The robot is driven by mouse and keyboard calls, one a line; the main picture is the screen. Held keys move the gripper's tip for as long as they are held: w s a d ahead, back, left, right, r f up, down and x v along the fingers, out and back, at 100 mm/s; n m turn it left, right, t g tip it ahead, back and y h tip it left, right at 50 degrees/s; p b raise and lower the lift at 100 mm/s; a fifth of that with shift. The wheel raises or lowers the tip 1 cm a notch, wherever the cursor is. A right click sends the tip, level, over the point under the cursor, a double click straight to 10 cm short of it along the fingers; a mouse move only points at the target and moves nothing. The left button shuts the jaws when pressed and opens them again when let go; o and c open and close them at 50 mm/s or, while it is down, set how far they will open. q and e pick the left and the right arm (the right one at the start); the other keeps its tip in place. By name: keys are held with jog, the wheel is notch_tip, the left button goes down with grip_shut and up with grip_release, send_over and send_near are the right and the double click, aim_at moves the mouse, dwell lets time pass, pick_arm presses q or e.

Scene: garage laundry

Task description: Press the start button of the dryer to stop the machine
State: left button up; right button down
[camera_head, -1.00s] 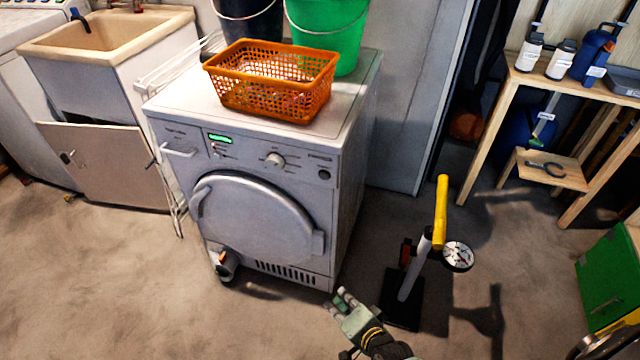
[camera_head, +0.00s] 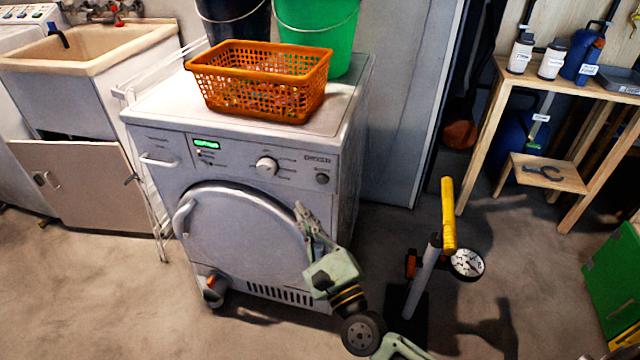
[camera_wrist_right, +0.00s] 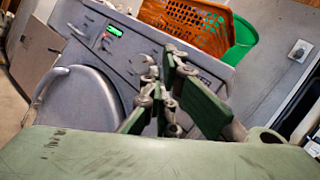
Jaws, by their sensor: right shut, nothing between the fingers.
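The dryer (camera_head: 165,205) is a grey front-loading machine with its round door shut. Its green display (camera_head: 206,144) is lit, and a pale round knob (camera_head: 266,167) sits mid-panel. A small dark round button (camera_head: 322,178) is at the panel's right end; its label is too small to read. My right gripper (camera_head: 301,208) is shut and empty, in front of the door's upper right edge, below the button. In the right wrist view its fingers (camera_wrist_right: 172,62) point up toward the panel, and they hide part of it, including the button. My left gripper is not in view.
An orange basket (camera_head: 258,85) and a green bucket (camera_head: 318,35) stand on the dryer. A yellow-handled pump (camera_head: 448,215) stands on the floor to the right, close to my right arm. A sink cabinet (camera_head: 80,185) is at left. Floor in front is clear.

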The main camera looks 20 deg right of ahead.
aim_at(322, 180)
jog(key=shift+w, duration=0.1)
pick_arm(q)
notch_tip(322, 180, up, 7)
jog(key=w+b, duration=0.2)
pick_arm(e)
jog(key=w+d, duration=0.5)
jog(key=w, duration=0.2)
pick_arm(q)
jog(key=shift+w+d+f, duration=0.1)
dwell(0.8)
pick_arm(e)
jog(key=shift+w, duration=0.15)
dwell(0.4)
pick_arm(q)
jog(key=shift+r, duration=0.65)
pick_arm(e)
jog(key=shift+w+d, duration=0.2)
jog(key=shift+w, duration=0.05)
